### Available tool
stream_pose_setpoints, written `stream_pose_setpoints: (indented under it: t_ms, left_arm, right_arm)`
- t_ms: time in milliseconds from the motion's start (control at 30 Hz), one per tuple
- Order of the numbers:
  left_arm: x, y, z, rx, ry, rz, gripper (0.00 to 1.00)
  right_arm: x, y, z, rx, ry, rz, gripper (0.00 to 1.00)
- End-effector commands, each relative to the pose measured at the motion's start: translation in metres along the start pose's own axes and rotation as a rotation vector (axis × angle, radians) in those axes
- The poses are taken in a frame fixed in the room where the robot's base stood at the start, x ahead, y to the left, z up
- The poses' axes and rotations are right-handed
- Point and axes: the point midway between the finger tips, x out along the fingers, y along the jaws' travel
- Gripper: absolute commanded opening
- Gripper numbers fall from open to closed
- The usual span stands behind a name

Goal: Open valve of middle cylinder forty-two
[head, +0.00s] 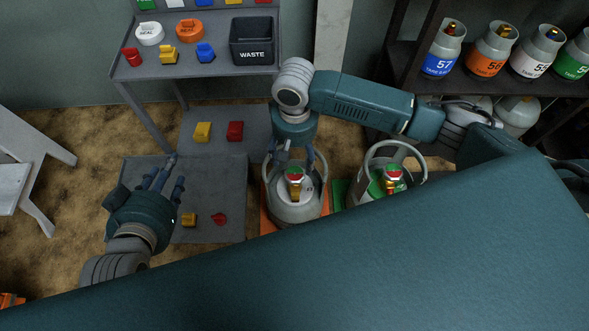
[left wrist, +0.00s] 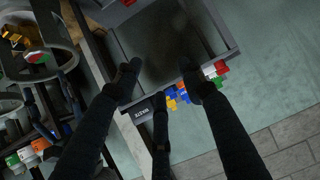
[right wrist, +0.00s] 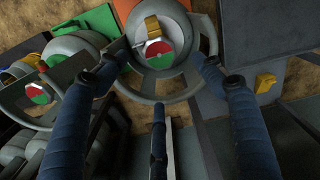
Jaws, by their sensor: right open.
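A grey cylinder (head: 293,211) with a collar handle stands on an orange mat; its number is not readable. Its brass valve carries a red-and-green disc (head: 295,173), which also shows in the right wrist view (right wrist: 158,54). My right gripper (head: 292,155) is open just behind and above this cylinder, its fingers spread around the collar's near side in the right wrist view, not closed on the valve. A second grey cylinder (head: 361,189) with a similar disc stands to the right on a green mat. My left gripper (head: 165,175) is open and empty above a low grey table (head: 225,172).
Yellow and red pieces lie on low grey surfaces. A shelf (head: 215,72) behind holds coloured pieces and a black waste bin (head: 253,40). Numbered cylinders (head: 444,48) stand on a dark rack at right. My arm and body hide the lower right.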

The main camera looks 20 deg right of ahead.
Motion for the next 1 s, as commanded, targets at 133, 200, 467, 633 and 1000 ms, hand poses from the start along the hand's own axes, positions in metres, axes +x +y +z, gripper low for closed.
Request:
stream_pose_setpoints:
  t_ms: [133, 200, 467, 633, 1000]
  left_arm:
    - [0.004, 0.004, -0.031, 0.000, 0.135, 0.009, 0.40]
    - [0.004, 0.006, -0.046, 0.000, 0.200, 0.012, 0.40]
    - [-0.008, 0.013, -0.102, -0.001, 0.441, 0.027, 0.40]
    - [-0.023, 0.017, -0.135, -0.004, 0.600, 0.036, 0.40]
    - [-0.052, 0.022, -0.174, -0.010, 0.809, 0.048, 0.40]
  right_arm:
    - [0.016, 0.000, 0.000, -0.001, 0.000, -0.001, 0.68]
    - [0.023, 0.000, 0.000, 0.000, 0.001, 0.000, 0.68]
    - [0.047, -0.001, 0.000, -0.001, 0.002, -0.001, 0.68]
    - [0.062, -0.001, 0.000, -0.002, 0.001, -0.001, 0.68]
    - [0.079, -0.001, -0.001, -0.002, 0.002, -0.002, 0.68]
